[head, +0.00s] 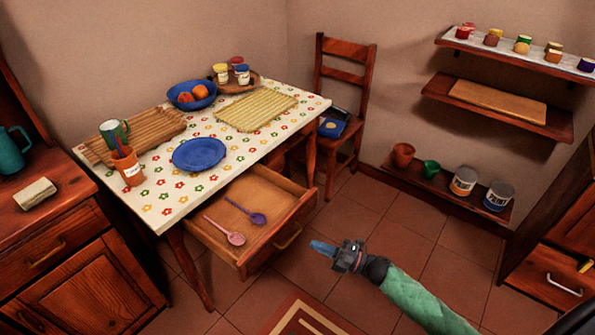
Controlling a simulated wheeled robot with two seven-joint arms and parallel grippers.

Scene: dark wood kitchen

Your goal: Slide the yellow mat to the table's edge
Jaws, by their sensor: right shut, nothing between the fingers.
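The yellow woven mat (257,110) lies flat on the flowered tabletop (217,128), toward its right part. The mat's right corner is near the table's right edge, and its far side is next to the round wooden tray of jars. My right gripper (322,248) is shut and empty, in front of the table to the right of the open drawer. It is well apart from the mat. My left gripper is not in view.
The drawer (262,195) is pulled out, with a pink spoon (228,231) and a purple spoon (246,211) in it. A blue plate (199,153), a blue fruit bowl (192,95) and a jar tray (236,87) share the tabletop. A chair (342,105) stands behind the table's right side.

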